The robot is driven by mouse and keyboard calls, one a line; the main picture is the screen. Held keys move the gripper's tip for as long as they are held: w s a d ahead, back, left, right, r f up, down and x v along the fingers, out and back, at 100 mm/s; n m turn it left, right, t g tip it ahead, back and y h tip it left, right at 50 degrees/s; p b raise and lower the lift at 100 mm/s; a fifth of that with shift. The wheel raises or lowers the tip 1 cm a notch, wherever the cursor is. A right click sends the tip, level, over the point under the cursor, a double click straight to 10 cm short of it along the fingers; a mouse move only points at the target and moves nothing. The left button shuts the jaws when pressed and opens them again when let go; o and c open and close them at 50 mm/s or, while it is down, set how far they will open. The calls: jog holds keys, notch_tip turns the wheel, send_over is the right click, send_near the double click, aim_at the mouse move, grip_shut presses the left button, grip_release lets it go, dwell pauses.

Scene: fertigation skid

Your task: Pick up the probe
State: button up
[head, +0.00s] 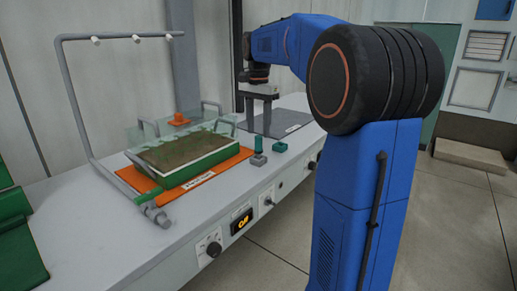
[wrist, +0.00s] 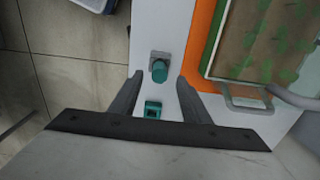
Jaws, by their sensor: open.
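The probe looks to be the teal upright cylinder (head: 259,145) on a small grey block (head: 257,160) near the bench's front edge. In the wrist view the probe (wrist: 160,71) shows close to the line between my fingertips, with its grey block (wrist: 159,56) just beyond. A low teal block (head: 280,147) with a dark opening stands beside it; in the wrist view this block (wrist: 153,108) lies between my fingers. My gripper (head: 257,132) is open and points down, apparently above and behind the probe. Its fingers (wrist: 159,76) hold nothing; I cannot tell the exact height gap.
A green-rimmed tray (head: 212,166) with a clear cover sits on an orange mat (head: 229,160) to the left. Knobs and a display (head: 241,221) line the bench front. A grey mat (head: 297,103) lies behind.

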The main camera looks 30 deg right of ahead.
aim_at(259, 136)
jog(key=shift+f, duration=2.25)
grip_shut()
